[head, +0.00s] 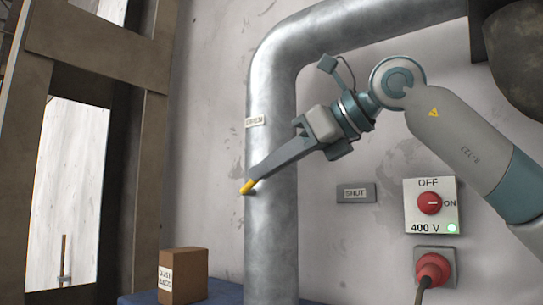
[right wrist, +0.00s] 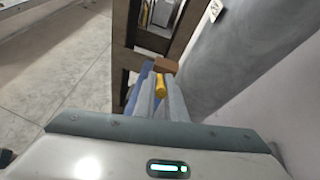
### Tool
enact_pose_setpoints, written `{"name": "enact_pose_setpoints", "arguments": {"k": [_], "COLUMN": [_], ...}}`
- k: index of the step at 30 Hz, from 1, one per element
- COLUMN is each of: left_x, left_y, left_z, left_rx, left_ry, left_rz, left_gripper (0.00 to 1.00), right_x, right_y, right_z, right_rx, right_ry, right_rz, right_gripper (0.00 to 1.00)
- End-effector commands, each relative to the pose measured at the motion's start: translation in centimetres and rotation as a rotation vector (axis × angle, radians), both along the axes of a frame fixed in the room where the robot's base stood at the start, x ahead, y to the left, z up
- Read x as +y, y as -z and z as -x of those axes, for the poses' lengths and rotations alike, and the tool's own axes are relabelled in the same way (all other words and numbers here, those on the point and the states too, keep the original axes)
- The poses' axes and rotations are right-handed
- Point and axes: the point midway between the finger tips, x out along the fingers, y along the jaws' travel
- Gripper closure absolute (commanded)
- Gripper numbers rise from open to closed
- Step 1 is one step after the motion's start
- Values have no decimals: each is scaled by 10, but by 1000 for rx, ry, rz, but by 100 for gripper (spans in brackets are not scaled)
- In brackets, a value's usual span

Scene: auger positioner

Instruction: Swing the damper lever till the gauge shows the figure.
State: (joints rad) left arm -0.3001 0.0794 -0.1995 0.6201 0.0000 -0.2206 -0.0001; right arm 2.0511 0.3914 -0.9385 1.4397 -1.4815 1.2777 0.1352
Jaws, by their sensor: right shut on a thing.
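The damper lever (head: 248,187) shows as a short yellow grip in front of the large grey metal pipe (head: 270,110). My right gripper (head: 259,180) reaches in from the right and is shut on the lever, with the yellow end sticking out past the fingertips. In the right wrist view the yellow lever (right wrist: 160,86) sits between the two fingers. The lever's pivot is hidden behind the gripper. A grey plate (head: 356,193) reading "SHUT" is on the wall right of the pipe. I see no gauge face or pointer. My left gripper is not in view.
A switch box (head: 445,190) marked OFF, ON and 400 V is on the wall at right, above a red plug (head: 432,268). A brown labelled box (head: 190,275) stands on a blue surface (head: 222,292) left of the pipe. A brown frame (head: 120,160) stands at left.

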Motion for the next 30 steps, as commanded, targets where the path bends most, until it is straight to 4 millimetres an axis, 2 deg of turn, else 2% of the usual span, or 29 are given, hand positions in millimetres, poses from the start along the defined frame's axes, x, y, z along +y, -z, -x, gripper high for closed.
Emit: {"name": "enact_pose_setpoints", "arguments": {"k": [9, 10, 11, 23, 30], "left_x": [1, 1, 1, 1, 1], "left_y": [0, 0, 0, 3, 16], "left_z": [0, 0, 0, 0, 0], "left_rx": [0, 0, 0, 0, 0], "left_ry": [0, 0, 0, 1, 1], "left_rz": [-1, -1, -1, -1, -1], "left_gripper": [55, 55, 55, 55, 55], "right_x": [0, 0, 0, -3, -23], "right_y": [-1, -1, -1, -1, -10], "right_z": [0, 0, 0, 2, 15], "right_rx": [1, 1, 1, 0, -1], "right_ry": [-1, -1, -1, 0, 1], "right_rz": [1, 1, 1, 1, -1], "right_gripper": [100, 82, 82, 82, 82]}}
